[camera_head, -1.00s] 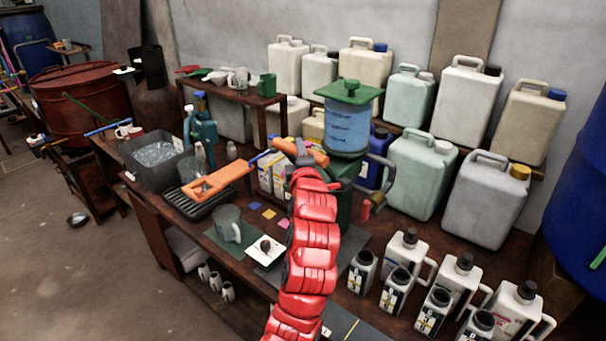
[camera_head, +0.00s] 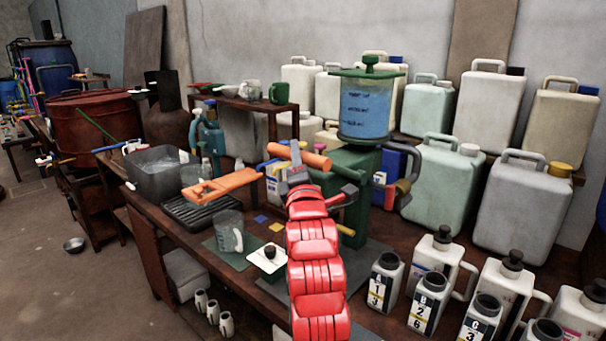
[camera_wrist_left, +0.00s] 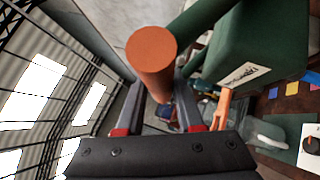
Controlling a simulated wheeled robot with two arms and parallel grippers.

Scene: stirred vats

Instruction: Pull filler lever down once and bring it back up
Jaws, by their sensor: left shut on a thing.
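The filler has a green body (camera_head: 355,188) and a clear tank (camera_head: 366,110) of blue liquid under a green lid. Its lever ends in an orange round grip (camera_head: 313,160) at the tank's left, about level with the tank's base. My left gripper (camera_head: 298,160), on the red arm, is shut on this grip. In the left wrist view the grip (camera_wrist_left: 152,55) lies end-on between the two fingers (camera_wrist_left: 158,115), and the green body (camera_wrist_left: 255,45) is at right. The gripper and arm hide part of the filler's front. My right gripper is not in view.
A clear mug (camera_head: 229,234) stands on a green mat, left of a white square block (camera_head: 268,258) with a black knob. A flat orange slotted piece (camera_head: 222,187) juts over a black rack. Labelled bottles (camera_head: 385,282) stand at front right. Large jugs (camera_head: 520,210) crowd behind.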

